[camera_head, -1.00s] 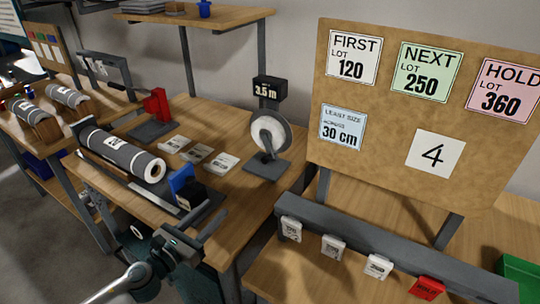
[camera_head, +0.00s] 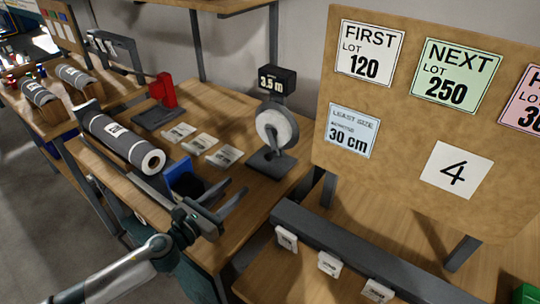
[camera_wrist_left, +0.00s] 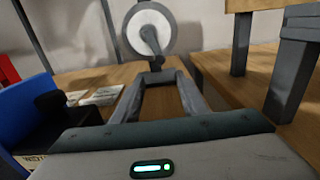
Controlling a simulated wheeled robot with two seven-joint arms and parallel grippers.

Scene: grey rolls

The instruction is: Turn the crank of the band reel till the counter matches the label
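The band reel (camera_head: 284,124) is a white disc on a dark stand on the wooden bench. Its dark crank (camera_head: 271,141) hangs downward across the disc's face. In the left wrist view the reel (camera_wrist_left: 138,28) is straight ahead, with the crank (camera_wrist_left: 151,43) pointing down. The counter (camera_head: 276,82) above the reel reads 3.5 m. My left gripper (camera_head: 234,188) is open and empty, in front of the reel and apart from the crank. In the wrist view its two fingers (camera_wrist_left: 160,92) are spread. The label's writing cannot be made out. My right gripper is not in view.
A grey roll (camera_head: 120,138) lies left of my left gripper, beside a blue block (camera_head: 181,180). Several pale cards (camera_head: 202,145) and a red device (camera_head: 163,91) are on the bench. A board with signs (camera_head: 399,120) stands right, above a grey rail (camera_head: 350,256) with tags.

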